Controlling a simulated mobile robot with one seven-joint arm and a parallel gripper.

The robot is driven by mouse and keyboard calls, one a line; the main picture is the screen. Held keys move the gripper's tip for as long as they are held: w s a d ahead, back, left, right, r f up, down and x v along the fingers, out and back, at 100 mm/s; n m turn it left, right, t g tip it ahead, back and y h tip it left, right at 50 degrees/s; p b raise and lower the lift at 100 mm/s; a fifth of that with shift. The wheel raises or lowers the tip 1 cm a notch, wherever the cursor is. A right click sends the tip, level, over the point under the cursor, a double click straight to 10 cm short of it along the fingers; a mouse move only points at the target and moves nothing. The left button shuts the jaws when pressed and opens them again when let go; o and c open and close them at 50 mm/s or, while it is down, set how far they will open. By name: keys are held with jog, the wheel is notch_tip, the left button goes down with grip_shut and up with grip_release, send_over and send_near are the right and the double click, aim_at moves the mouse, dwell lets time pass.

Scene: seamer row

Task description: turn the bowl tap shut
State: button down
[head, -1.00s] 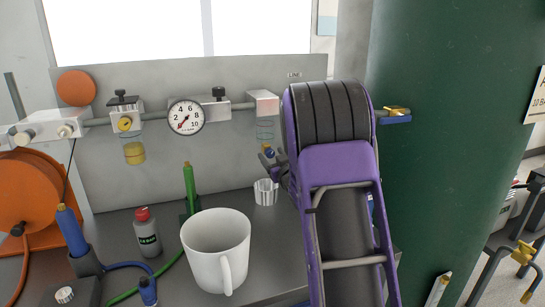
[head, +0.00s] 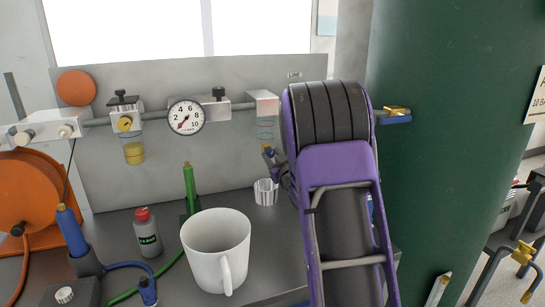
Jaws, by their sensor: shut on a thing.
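The rail's right-hand unit has a white block (head: 263,103) with a clear bowl (head: 265,130) below it. Just below that bowl is a small blue-grey part with a brass-coloured end (head: 269,154), close against the left edge of my arm. I cannot tell whether this part is the bowl tap. The left unit carries another bowl (head: 133,151), holding yellow liquid. My purple and black arm fills the centre right and hides what is behind it. I cannot make out my gripper's fingers, so its grip on anything is hidden.
A white mug (head: 212,262), a red-capped bottle (head: 147,233), a ribbed silver cup (head: 265,191) and a green nozzle (head: 190,185) stand on the bench. A pressure gauge (head: 186,117) sits on the rail. A green column (head: 455,120) stands close at right.

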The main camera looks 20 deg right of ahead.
jog(key=shift+a+n, duration=0.1)
jog(key=shift+n, duration=2.4)
jog(key=c, duration=0.5)
grip_release()
jog(key=s, duration=1.7)
jog(key=shift+s, duration=0.2)
